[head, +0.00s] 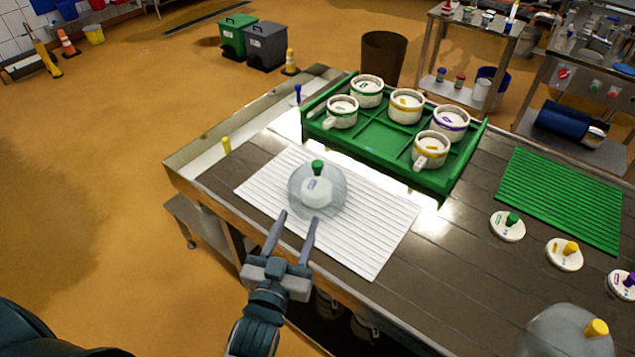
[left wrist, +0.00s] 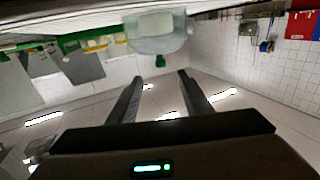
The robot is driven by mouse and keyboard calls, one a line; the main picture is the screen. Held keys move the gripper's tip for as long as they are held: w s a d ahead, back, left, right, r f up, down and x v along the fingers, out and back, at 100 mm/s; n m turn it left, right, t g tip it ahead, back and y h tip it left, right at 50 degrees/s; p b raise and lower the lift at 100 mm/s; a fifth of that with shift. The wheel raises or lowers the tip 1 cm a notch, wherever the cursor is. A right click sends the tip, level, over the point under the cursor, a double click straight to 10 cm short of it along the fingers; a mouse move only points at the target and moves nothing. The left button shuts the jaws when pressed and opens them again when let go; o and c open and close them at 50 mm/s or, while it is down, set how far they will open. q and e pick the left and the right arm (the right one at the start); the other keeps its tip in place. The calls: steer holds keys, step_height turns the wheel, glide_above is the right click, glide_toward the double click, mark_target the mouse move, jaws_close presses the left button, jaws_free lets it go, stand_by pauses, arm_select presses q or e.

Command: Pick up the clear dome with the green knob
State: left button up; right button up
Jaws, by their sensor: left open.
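The clear dome (head: 331,199) with the green knob (head: 317,167) stands on the white ribbed mat (head: 365,233), with a round white cheese (head: 316,191) showing through it. My left gripper (head: 299,217) is open and empty, in front of the dome on its near side. In the left wrist view, the dome (left wrist: 155,42) and its green knob (left wrist: 160,61) appear upside down beyond the two open fingers (left wrist: 157,84). The fingers look apart from the knob. My right gripper is not in view.
A green tray (head: 376,140) with several white moulds stands behind the mat. A green ribbed mat (head: 560,197) and lids with green (head: 512,218), yellow (head: 571,248) and purple knobs lie to the right. Another clear dome with a yellow knob (head: 596,328) is at the bottom right.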

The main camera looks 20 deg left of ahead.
arm_select(q)
steer(key=p, duration=0.3)
glide_toward(316, 172)
steer(key=w, duration=0.4)
steer(key=shift+w+a, duration=0.1)
steer(key=shift+w, duration=0.45)
steer(key=w+p, duration=0.2)
steer(key=w, duration=0.3)
steer(key=shift+w+a, duration=0.15)
steer(key=shift+w, duration=0.25)
jaws_close()
